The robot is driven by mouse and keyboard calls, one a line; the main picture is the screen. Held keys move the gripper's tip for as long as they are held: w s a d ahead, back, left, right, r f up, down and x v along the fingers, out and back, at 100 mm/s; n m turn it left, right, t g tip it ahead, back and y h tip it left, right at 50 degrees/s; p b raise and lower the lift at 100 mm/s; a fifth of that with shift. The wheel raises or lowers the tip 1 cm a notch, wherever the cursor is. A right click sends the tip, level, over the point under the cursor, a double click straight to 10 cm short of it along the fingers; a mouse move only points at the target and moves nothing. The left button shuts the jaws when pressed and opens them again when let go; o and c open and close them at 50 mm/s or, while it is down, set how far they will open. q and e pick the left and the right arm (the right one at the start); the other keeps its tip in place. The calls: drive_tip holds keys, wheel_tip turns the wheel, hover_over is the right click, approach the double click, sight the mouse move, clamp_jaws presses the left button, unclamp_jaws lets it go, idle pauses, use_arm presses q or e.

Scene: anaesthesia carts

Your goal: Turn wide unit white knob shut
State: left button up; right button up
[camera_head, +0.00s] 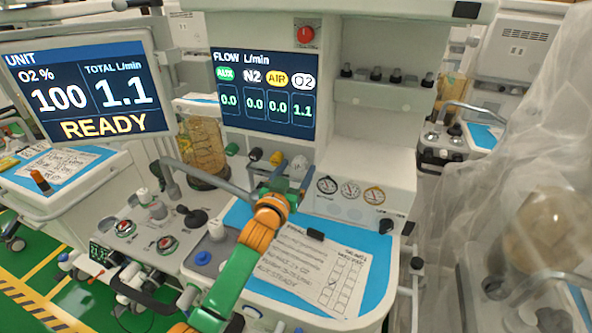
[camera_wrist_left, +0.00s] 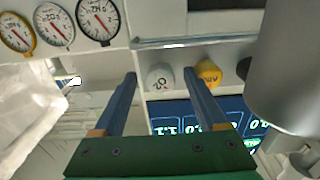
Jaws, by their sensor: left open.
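The white knob (camera_head: 299,165) is at the right end of a row of knobs under the flow screen (camera_head: 265,95) of the wide unit. The screen reads 1.1 for O2 and 0.0 for the other gases. My left gripper (camera_head: 284,184) is just in front of the white knob and partly overlaps it in the head view. In the left wrist view my left gripper (camera_wrist_left: 160,75) is open, with the white knob (camera_wrist_left: 160,76) between the lines of its two fingers. Contact cannot be told. My right gripper is not in view.
A yellow knob (camera_head: 277,158) is close beside the white one, with black (camera_head: 255,154) and green (camera_head: 232,149) knobs further left. Gauges (camera_head: 350,190) are to the right. A paper sheet (camera_head: 312,265) lies on the blue worktop below. A metal bar (camera_head: 215,178) runs near the arm.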

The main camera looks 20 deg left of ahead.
use_arm(q)
drive_tip(key=shift+s+r, duration=0.15)
drive_tip(key=shift+s, duration=0.1)
drive_tip(key=shift+c, duration=0.5)
clamp_jaws()
drive_tip(key=shift+m, duration=0.3)
drive_tip(key=m+p, duration=0.1)
drive_tip(key=m, duration=0.2)
drive_tip(key=shift+m, duration=2.7)
